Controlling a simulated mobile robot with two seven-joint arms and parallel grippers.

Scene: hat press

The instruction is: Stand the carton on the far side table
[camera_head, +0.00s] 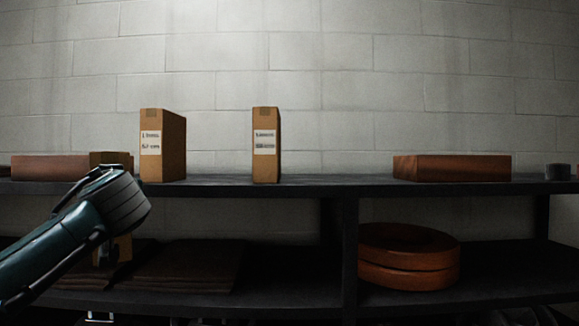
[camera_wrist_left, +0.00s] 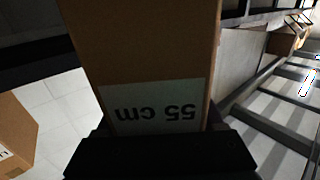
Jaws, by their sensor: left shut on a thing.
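My left gripper (camera_head: 108,205) is shut on a brown carton (camera_head: 110,158), held upright in front of the shelf. The gripper hides the carton's middle in the head view; its top and a lower part show. In the left wrist view the carton (camera_wrist_left: 140,45) fills the middle, with a pale label reading "55 cm" upside down, just beyond the dark gripper (camera_wrist_left: 160,155). The far side table cannot be made out for certain in these views. My right gripper is not in view.
Two labelled cartons (camera_head: 174,145) (camera_head: 266,140) stand upright on the dark shelf top (camera_head: 330,184). Reddish-brown blocks (camera_head: 60,167) (camera_head: 452,168) lie at left and right. Round brown pieces (camera_head: 408,262) and flat dark boards (camera_head: 195,265) lie below. The shelf top is clear between the right carton and right block.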

